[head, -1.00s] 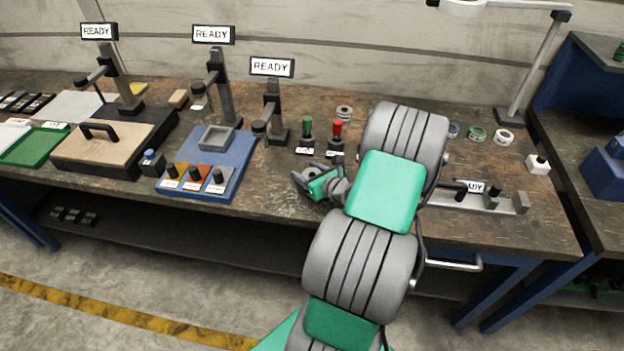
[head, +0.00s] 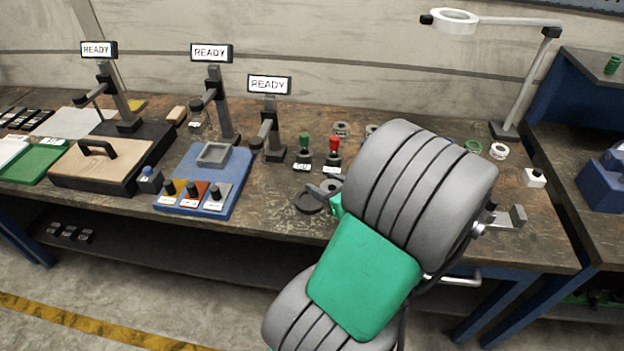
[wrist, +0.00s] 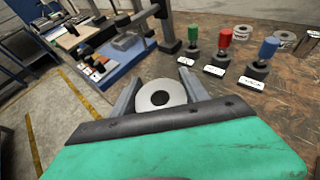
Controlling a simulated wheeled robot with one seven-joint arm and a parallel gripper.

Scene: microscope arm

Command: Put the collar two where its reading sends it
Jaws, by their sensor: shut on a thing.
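My gripper (wrist: 159,87) is shut on a round grey metal collar with a centre hole (wrist: 160,97), which sits between the two fingers in the wrist view. In the head view my gripper (head: 326,190) is low over the front middle of the bench, and my arm hides much of it. I cannot read any marking on the collar.
Three stands carry READY displays (head: 99,49), (head: 211,53), (head: 269,85). A blue base (head: 228,180) bears a square dish. Green (head: 304,142), red (head: 333,147) and blue (wrist: 269,47) handled pieces stand behind my gripper.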

